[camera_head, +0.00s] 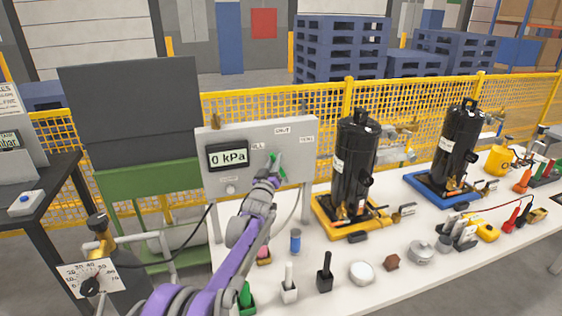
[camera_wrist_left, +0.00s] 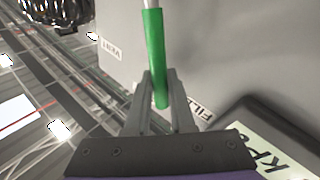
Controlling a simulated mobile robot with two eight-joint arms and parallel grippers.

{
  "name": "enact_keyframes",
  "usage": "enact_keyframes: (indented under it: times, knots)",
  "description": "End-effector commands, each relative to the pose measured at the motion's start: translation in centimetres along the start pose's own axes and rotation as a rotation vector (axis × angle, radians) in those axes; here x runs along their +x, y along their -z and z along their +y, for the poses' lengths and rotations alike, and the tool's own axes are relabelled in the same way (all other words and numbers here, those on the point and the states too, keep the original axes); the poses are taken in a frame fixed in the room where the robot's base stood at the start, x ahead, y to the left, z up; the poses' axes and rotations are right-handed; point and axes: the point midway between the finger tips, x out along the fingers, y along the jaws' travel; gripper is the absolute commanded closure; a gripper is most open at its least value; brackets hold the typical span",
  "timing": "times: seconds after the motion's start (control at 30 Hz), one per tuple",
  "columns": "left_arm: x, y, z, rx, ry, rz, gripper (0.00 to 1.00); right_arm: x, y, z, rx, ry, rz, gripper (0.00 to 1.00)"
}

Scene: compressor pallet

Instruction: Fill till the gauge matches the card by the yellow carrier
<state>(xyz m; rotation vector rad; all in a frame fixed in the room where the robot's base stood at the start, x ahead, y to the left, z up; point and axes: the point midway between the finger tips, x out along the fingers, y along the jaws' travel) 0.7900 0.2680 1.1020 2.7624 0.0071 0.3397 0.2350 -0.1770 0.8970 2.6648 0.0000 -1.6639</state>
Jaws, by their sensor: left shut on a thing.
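A grey panel (camera_head: 300,165) carries a display (camera_head: 228,156) that reads 0 kPa; part of it shows in the left wrist view (camera_wrist_left: 272,150). A green-handled lever (camera_head: 277,166) sits on the panel near labels FILL, SHUT and VENT. My left gripper (camera_head: 272,174) is shut on the green handle (camera_wrist_left: 154,55), which lies between its fingers in the left wrist view. The lever's exact setting is unclear. The yellow carrier (camera_head: 378,228) holds a black compressor (camera_head: 354,165). A small dark tag-like item (camera_head: 403,211) stands beside it, its writing too small to read. My right gripper is out of view.
A blue carrier (camera_head: 424,184) with a second black compressor (camera_head: 458,150) stands farther right. Small items, including a blue can (camera_head: 295,241) and a white round lid (camera_head: 361,273), lie along the white table's front. A dial plate (camera_head: 92,279) is at the lower left.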

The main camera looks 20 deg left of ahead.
Motion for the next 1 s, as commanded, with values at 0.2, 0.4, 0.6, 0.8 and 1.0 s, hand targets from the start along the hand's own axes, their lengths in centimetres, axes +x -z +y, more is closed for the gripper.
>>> enact_keyframes:
  times: [0.2, 0.4, 0.6, 0.8, 1.0]
  knots:
    - [-1.1, -0.4, -1.6, -0.151, 0.001, 0.1, 1.0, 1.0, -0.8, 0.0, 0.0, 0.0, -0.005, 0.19]
    - [-1.7, -0.7, -2.6, -0.26, 0.001, 0.173, 1.0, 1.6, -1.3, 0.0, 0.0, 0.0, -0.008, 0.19]
    - [-2.1, -0.9, -3.1, -0.33, 0.001, 0.219, 1.0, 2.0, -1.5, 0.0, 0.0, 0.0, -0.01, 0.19]
    - [-2.2, -1.0, -3.4, -0.361, 0.001, 0.239, 1.0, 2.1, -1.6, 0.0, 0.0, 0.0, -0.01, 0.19]
    - [-2.3, -1.0, -3.4, -0.367, 0.001, 0.244, 1.0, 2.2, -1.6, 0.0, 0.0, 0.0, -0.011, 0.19]
